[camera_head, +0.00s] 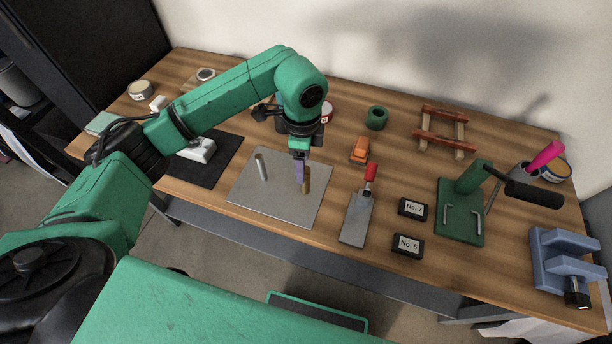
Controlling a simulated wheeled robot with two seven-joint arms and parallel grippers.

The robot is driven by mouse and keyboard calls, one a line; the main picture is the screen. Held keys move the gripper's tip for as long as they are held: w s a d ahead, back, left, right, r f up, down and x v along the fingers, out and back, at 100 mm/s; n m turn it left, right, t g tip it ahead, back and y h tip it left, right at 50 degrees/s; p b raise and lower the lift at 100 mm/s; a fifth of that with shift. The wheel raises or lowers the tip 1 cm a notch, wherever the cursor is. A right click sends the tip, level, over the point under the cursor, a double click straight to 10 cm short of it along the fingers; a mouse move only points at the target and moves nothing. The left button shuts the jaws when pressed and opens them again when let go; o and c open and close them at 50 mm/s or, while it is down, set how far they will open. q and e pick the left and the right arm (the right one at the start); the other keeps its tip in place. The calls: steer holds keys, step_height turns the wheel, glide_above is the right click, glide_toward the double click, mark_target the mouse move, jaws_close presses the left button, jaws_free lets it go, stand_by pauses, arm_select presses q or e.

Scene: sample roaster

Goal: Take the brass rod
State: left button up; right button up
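The brass rod (306,182) stands upright on a grey metal plate (270,205). A silver rod (261,167) stands on the same plate to its left, slightly tilted in the picture. My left gripper (300,172) points down right at the brass rod, its fingers overlapping the rod's upper left side in the picture. Whether the fingers are apart or closed on the rod is too small to tell. My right gripper is not in view.
Label blocks (412,209), a green press (462,210) and a blue vise (565,260) stand further right. A black mat (218,165) lies left of the plate.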

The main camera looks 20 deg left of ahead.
mark_target(306, 182)
arm_select(q)
steer(key=f, duration=0.5)
steer(key=f+p, duration=0.1)
steer(key=f, duration=0.2)
steer(key=shift+w+d+f, duration=0.2)
steer(key=shift+w+f, duration=0.05)
steer(key=shift+f, duration=0.1)
jaws_close()
steer(key=shift+r, duration=0.1)
stand_by(0.7)
